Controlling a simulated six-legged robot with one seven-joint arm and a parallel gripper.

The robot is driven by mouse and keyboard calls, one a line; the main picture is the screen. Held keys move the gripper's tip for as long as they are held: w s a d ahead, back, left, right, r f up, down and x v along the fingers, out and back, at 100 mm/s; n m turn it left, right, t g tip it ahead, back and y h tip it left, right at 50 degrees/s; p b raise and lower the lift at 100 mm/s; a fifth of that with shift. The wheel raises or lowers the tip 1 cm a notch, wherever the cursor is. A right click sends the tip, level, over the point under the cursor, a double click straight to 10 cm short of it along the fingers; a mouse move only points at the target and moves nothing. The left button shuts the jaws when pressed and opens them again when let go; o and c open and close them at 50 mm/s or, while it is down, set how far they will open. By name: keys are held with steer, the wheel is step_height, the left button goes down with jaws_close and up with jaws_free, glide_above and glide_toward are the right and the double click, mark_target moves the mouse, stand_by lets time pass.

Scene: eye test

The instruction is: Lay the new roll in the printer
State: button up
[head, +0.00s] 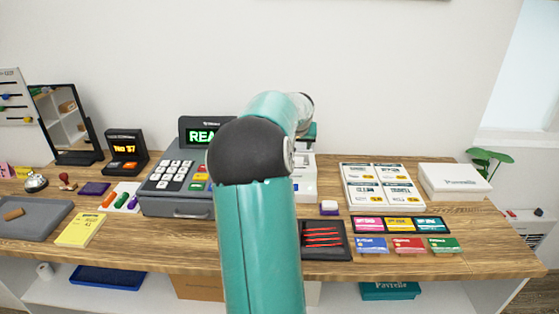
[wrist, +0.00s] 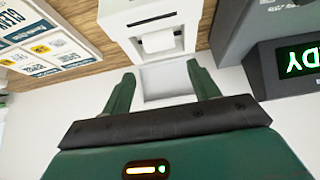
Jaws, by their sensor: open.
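The white printer (wrist: 116,17) is at the top of the wrist view, its bay open and a pale raised lid (wrist: 166,80) toward me. A white roll (wrist: 158,41) lies in the bay; how deeply it is seated I cannot tell. My gripper (wrist: 160,70) is open, its two green fingers apart on either side of the lid, with nothing held between them. The fingertips stop short of the roll in the picture. In the head view my arm hides most of the printer (head: 306,186), and the gripper is mostly hidden behind it.
A cash register (head: 172,188) stands left of the printer. A card display (head: 378,186) and a white box (head: 455,181) are to its right. A dark tray (head: 323,254) with red pens lies in front.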

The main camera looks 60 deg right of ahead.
steer(key=w+a+r+n+t+y, duration=0.1)
steer(key=w+a+r+n, duration=0.15)
steer(key=a, duration=0.95)
steer(key=w+a+r+n+t+y, duration=0.15)
steer(key=w+a, duration=0.25)
steer(key=a, duration=0.7)
steer(key=w+a+r+n+t+y, duration=0.1)
steer(key=w+a+r+y, duration=0.2)
steer(key=a, duration=0.9)
steer(key=s+a+f+n, duration=0.1)
steer(key=s+a, duration=0.3)
steer(key=a, duration=0.5)
steer(key=s+a+f+n, duration=0.2)
steer(key=s+a+n, duration=0.2)
steer(key=a, duration=0.5)
steer(key=s+a+f+n, duration=0.1)
steer(key=s+a, duration=0.3)
steer(key=a, duration=0.5)
steer(key=shift+s+a+f+n+g, duration=0.3)
steer(key=shift+s+a+n+g, duration=0.15)
steer(key=shift+n, duration=0.35)
steer(key=shift+y, duration=0.25)
steer(key=c, duration=0.5)
steer(key=shift+d, duration=0.1)
steer(key=shift+d, duration=0.1)
